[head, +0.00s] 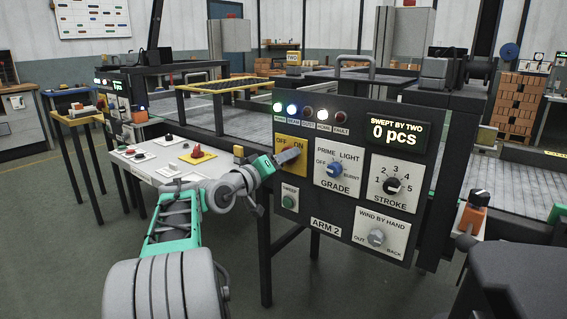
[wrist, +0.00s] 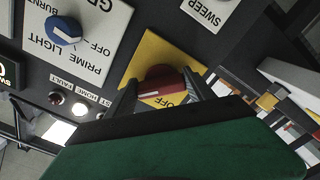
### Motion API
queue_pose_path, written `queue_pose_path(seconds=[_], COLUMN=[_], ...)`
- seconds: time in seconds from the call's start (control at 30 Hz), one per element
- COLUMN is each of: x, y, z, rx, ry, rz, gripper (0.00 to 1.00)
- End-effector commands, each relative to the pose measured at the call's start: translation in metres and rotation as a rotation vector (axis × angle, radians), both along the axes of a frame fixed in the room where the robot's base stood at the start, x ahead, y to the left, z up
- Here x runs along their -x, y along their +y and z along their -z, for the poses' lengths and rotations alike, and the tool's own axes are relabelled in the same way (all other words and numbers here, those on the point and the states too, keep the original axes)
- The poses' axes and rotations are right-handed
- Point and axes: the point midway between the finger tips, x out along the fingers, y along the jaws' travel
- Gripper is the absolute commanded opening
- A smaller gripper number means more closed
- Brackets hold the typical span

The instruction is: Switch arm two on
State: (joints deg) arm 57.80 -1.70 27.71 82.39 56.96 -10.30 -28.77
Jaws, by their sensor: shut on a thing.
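The ARM 2 control panel (head: 352,232) stands before me. Its yellow OFF/ON plate (head: 283,140) is at the upper left and also shows, upside down, in the wrist view (wrist: 152,54). My gripper (head: 288,156) is at this plate. In the wrist view its fingers (wrist: 164,92) stand on either side of the red knob (wrist: 168,75), shut on it. A white mark shows on the knob, near the OFF lettering; I cannot tell the exact setting. The fingers hide most of the knob in the head view.
The panel also bears a blue GRADE knob (head: 335,170), a black STROKE knob (head: 391,186), a grey WIND BY HAND knob (head: 376,237) and a green SWEEP button (head: 288,202). The display (head: 396,134) reads 0 pcs. A white side panel (head: 150,158) stands at left.

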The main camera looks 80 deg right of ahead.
Motion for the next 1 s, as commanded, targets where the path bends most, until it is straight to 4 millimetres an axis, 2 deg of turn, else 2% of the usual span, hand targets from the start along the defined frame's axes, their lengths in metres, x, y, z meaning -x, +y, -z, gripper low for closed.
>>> queue_pose_path(seconds=[0.23, 0.27, 0.5, 0.8, 0.87, 1.0], x=[0.0, 0.0, 0.0, -0.002, -0.006, -0.018], y=[0.0, 0.0, 0.0, 0.004, 0.01, 0.037], z=[0.002, 0.002, 0.001, 0.0, -0.001, -0.002], rx=[-0.003, -0.003, -0.001, -0.001, -0.001, -0.002], ry=[-0.001, -0.001, -0.001, 0.0, 0.0, 0.0], rz=[0.001, 0.001, 0.0, -0.002, -0.004, -0.006], gripper=[0.21, 0.63, 0.83, 0.84, 0.84, 0.84])
